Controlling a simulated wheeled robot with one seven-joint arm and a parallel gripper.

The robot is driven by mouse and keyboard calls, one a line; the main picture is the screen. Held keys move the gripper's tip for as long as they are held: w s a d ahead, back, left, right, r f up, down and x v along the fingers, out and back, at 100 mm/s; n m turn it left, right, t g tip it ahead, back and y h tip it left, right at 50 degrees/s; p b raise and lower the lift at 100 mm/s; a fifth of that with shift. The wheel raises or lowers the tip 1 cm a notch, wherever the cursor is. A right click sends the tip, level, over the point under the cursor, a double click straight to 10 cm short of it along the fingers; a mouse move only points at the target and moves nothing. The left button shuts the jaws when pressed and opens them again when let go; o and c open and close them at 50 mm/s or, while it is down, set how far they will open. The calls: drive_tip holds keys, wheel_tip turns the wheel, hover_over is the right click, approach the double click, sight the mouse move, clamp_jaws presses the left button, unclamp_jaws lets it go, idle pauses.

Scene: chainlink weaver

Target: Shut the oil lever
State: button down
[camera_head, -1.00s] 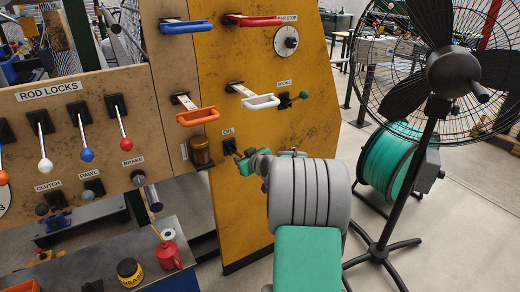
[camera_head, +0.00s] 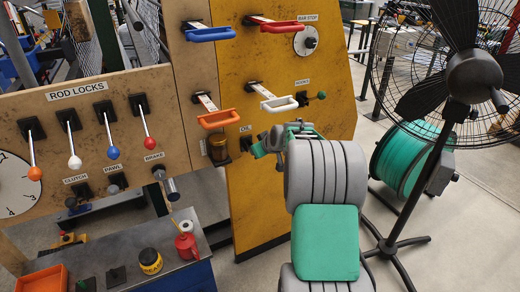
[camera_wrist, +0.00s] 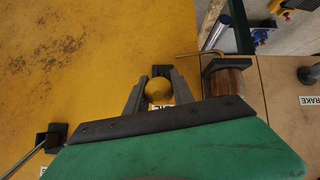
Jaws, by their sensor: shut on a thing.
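The oil lever's yellow ball knob (camera_wrist: 158,90) sits between the two grey fingers of my gripper (camera_wrist: 157,87) in the wrist view. The fingers are shut on the knob. The dark lever mount (camera_wrist: 162,71) shows just beyond it on the yellow panel. The OIL label is partly hidden by my gripper there. In the head view, the OIL label (camera_head: 232,142) is on the yellow panel, and my gripper (camera_head: 259,149) is at the lever, right of and below the label. My arm and gripper hide most of the lever in that view.
An amber oil cup (camera_wrist: 228,80) is close beside the gripper; it also shows in the head view (camera_head: 217,149). Orange (camera_head: 218,119) and white (camera_head: 279,104) handles jut out above. A black fan (camera_head: 450,80) stands at the right. A bench (camera_head: 190,275) lies lower left.

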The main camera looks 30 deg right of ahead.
drive_tip(key=c, duration=1.2)
unclamp_jaws()
drive_tip(key=shift+o, duration=0.2)
drive_tip(key=shift+r, duration=0.1)
drive_tip(key=v, duration=0.7)
drive_tip(key=shift+s+r+b, duration=0.2)
drive_tip(key=shift+s+b, duration=0.05)
drive_tip(key=shift+b, duration=0.05)
